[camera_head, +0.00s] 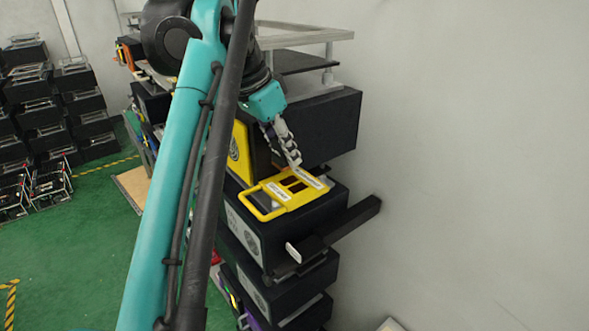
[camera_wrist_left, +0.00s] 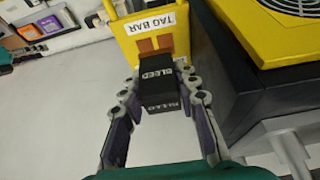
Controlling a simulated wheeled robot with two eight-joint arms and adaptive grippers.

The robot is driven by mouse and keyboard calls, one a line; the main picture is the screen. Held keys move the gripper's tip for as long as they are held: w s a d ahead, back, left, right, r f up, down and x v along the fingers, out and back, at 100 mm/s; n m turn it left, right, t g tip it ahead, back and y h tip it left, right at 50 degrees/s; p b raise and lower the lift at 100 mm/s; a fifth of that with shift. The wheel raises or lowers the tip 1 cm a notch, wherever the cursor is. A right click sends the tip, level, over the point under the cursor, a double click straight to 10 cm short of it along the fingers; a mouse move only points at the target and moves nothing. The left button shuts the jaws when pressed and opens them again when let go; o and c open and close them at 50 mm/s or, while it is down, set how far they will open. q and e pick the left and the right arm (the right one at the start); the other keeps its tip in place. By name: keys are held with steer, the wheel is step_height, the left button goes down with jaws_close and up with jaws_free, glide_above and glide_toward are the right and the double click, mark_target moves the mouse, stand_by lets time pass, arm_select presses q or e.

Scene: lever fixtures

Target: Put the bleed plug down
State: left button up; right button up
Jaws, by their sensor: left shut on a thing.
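My left gripper (camera_head: 289,154) is above a yellow tag bar frame (camera_head: 262,213) on a black box at the wall. In the left wrist view its two fingers (camera_wrist_left: 160,92) are shut on the bleed plug, a small black block (camera_wrist_left: 156,73) with white "BLEED" lettering. The yellow frame with a "TAG BAR" label (camera_wrist_left: 152,24) is right beyond the plug. I cannot tell whether the plug touches it. The plug is not clear in the head view. My right gripper is not in view.
A black bar (camera_head: 345,220) with a pale end juts out below the yellow frame. A yellow housing (camera_head: 241,152) stands beside the gripper; a yellow housing with a round grille (camera_wrist_left: 293,8) is close on the right in the wrist view. More black boxes (camera_head: 318,122) stand behind.

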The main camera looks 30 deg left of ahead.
mark_target(294, 184)
arm_select(q)
steer(key=shift+w+d+f, duration=0.25)
steer(key=shift+w+f, duration=0.1)
steer(key=shift+w, duration=0.25)
steer(key=shift+w+d+f, duration=0.2)
steer(key=shift+w+f, duration=0.15)
steer(key=shift+w, duration=0.25)
steer(key=shift+s+f, duration=0.15)
steer(key=shift+f, duration=0.05)
steer(key=f, duration=0.3)
steer(key=shift+s+f, duration=0.15)
steer(key=shift+s, duration=0.1)
steer(key=shift+w+f, duration=0.2)
steer(key=shift+w, duration=0.05)
steer(key=shift+s, duration=0.1)
steer(key=shift+s+f, duration=0.1)
steer(key=o, duration=1.2)
steer(key=shift+c, duration=0.2)
